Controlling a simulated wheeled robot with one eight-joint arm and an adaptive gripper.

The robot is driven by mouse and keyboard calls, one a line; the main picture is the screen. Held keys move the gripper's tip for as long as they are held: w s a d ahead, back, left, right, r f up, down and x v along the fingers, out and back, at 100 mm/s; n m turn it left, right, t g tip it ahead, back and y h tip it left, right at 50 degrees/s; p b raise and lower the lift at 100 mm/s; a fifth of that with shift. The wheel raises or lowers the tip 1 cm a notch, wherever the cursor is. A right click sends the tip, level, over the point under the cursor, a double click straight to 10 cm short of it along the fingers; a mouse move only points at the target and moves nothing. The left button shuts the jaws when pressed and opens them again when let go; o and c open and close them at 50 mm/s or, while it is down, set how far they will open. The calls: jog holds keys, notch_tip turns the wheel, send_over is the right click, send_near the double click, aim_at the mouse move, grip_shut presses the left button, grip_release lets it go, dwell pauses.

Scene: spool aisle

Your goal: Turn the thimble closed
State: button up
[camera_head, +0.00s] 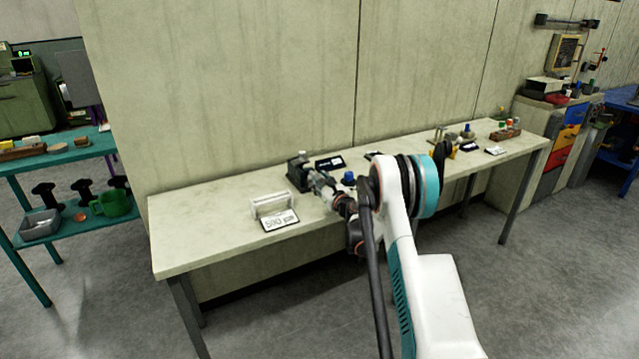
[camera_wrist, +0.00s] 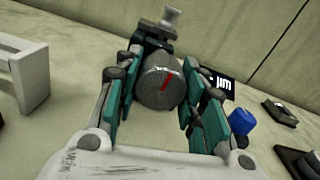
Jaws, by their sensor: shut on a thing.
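The thimble (camera_wrist: 160,90) is a grey ridged cylinder with a red mark on its end face. In the wrist view it sits between the two teal fingers of my gripper (camera_wrist: 156,98), which is shut on it. Behind it a dark holder (camera_wrist: 150,48) with a pale piece on top shows. In the head view my gripper (camera_head: 322,184) reaches across the bench at a dark block (camera_head: 298,172). The thimble cannot be made out there because my gripper and arm cover it.
The pale bench (camera_head: 200,215) runs along a wall. A white frame (camera_head: 270,204) and a label card (camera_head: 280,221) stand left of my gripper. A blue-topped item (camera_wrist: 241,121) is close on its right. The left end of the bench is clear.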

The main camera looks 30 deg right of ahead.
jog(key=m, duration=0.3)
jog(key=shift+m+b, duration=0.3)
jog(key=shift+m, duration=0.1)
jog(key=m, duration=0.3)
jog(key=shift+a+m, duration=0.1)
jog(key=shift+m, duration=0.3)
jog(key=m+b, duration=0.1)
jog(key=m, duration=0.7)
jog(key=shift+r, duration=0.1)
jog(key=m, duration=0.7)
jog(key=shift+b, duration=0.3)
jog(key=m, duration=0.6)
jog(key=shift+r+m, duration=0.1)
jog(key=shift+m, duration=0.3)
